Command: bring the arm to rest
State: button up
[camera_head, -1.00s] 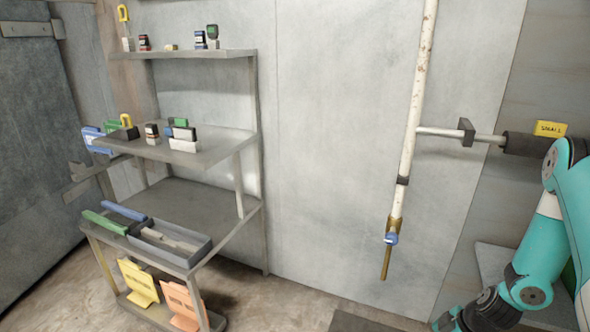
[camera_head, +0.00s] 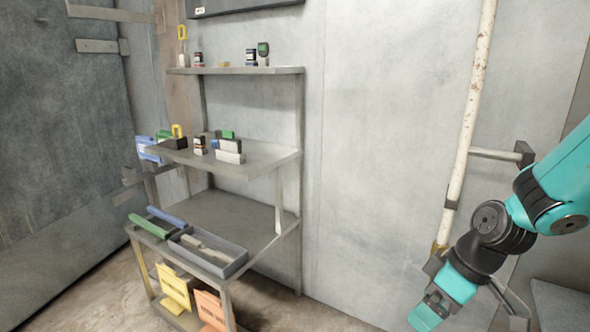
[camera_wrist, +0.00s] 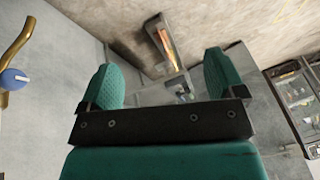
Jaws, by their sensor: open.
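My gripper (camera_wrist: 162,68) shows in the wrist view with its two green fingers spread wide apart and nothing between them. In the head view my teal and black arm comes in from the right edge and bends down to the lower right. Its lower end is near the bottom edge, in front of the wall and the pipe's lower end.
A grey shelf rack (camera_head: 250,200) stands at left with small items and a grey tray (camera_head: 232,262). Yellow (camera_head: 172,288) and orange (camera_head: 210,308) signs are below. A white pipe (camera_head: 466,130) runs down the wall. A blue knob (camera_wrist: 14,79) shows at the wrist view's left.

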jog(key=s+a+r+m+g+b, duration=0.1)
jog(key=s+a+r, duration=0.45)
jog(key=s, duration=0.25)
jog(key=s+a+r+m+b, duration=0.1)
jog(key=s+a+r, duration=0.4)
jog(key=s, duration=0.4)
notch_tip(320, 180, up, 38)
jog(key=p, duration=3.8)
jog(key=shift+w+d+r, duration=0.25)
jog(key=shift+w+d, duration=0.15)
jog(key=shift+w, duration=0.05)
